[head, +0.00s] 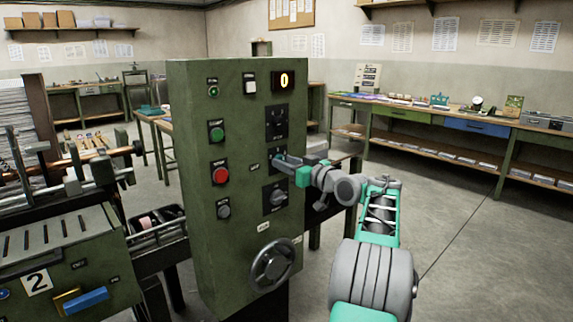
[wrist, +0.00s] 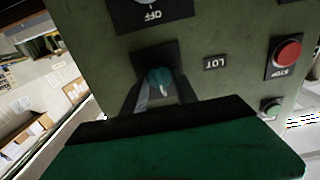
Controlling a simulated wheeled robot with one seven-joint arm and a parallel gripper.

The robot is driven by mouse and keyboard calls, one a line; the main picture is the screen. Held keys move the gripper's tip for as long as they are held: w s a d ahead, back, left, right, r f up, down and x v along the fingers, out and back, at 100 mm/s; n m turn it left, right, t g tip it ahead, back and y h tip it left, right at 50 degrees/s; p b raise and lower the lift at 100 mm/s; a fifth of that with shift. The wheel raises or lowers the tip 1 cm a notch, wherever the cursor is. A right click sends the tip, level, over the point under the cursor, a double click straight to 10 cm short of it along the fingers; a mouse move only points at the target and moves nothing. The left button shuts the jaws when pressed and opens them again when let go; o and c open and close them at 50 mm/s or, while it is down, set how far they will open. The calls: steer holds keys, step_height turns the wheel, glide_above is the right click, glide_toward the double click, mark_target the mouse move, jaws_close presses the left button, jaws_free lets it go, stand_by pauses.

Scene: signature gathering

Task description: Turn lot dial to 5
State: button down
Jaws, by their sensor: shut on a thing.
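The lot dial (wrist: 160,79) is a small teal knob on a dark square plate, beside the LOT label (wrist: 215,62). The wrist picture is upside down. My gripper (wrist: 161,92) reaches in with one finger on each side of the knob and is shut on it. In the head view my gripper (head: 279,160) meets the green control cabinet (head: 190,260) at the dial plate, right of the small label (head: 254,167). The gripper hides most of the dial there, and its pointer setting cannot be read. The lit display (head: 283,80) above reads 0.
Another dark selector (head: 276,198) sits just below my gripper, with a handwheel (head: 272,265) lower down. Red (head: 220,174) and green (head: 216,131) buttons are on the left face. Floor at right is clear.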

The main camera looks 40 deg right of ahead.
steer(key=c, duration=1)
jaws_free()
steer(key=shift+o, duration=0.2)
steer(key=s, duration=0.7)
steer(key=shift+s, duration=0.4)
steer(key=shift+s+d, duration=0.1)
steer(key=shift+d, duration=0.1)
